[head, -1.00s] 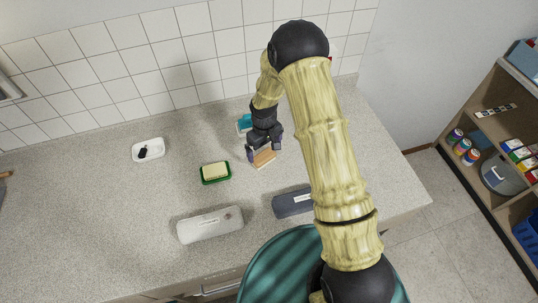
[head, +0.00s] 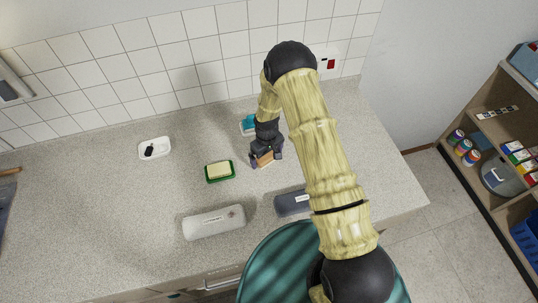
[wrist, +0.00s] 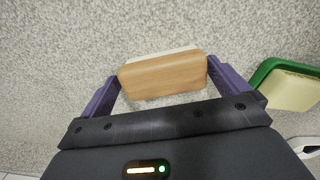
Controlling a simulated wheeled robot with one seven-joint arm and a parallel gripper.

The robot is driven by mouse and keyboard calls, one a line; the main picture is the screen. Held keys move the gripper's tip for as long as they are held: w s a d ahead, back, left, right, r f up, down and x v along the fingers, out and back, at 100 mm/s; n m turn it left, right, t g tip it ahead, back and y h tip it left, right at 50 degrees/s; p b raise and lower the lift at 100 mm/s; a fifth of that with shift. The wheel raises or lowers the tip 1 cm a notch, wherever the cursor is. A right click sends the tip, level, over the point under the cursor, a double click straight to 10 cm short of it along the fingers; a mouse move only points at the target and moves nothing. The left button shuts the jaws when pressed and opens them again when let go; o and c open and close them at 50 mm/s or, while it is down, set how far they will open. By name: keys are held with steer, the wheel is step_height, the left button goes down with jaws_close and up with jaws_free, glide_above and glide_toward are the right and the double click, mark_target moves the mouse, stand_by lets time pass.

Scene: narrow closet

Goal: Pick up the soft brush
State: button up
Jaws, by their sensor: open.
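The soft brush is a small block with a tan wooden back and a pale strip along one edge, seen in the wrist view (wrist: 163,77). It lies between the two purple fingers of my gripper (wrist: 161,86), which is open with one finger close to each end of the block. I cannot tell whether either finger touches it. In the head view the brush (head: 264,159) shows on the counter under my gripper (head: 266,161), partly hidden by the fingers.
A green tray with a pale yellow block (head: 220,171) lies just left of my gripper. A grey-white case (head: 214,222) and a dark case (head: 291,204) lie nearer. A white dish (head: 155,148) is far left; the tiled wall stands behind.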

mark_target(265, 156)
steer(key=shift+d, duration=0.15)
steer(key=shift+s+a, duration=0.25)
steer(key=shift+a, duration=0.25)
steer(key=shift+c, duration=0.4)
steer(key=shift+d, duration=0.25)
steer(key=c, duration=0.9)
steer(key=shift+r, duration=0.1)
steer(key=shift+w+d+r+b, duration=0.15)
steer(key=shift+w+r+b, duration=0.1)
steer(key=shift+r+b, duration=0.2)
steer(key=r+b, duration=0.1)
steer(key=r, duration=0.2)
steer(key=r+b, duration=0.1)
steer(key=r, duration=0.2)
steer(key=r+b, duration=0.1)
steer(key=r, duration=0.1)
steer(key=shift+s+a+r, duration=0.3)
steer(key=shift+a+r, duration=0.05)
steer(key=shift+r, duration=0.05)
steer(key=shift+d+r, duration=0.1)
steer(key=shift+d, duration=0.1)
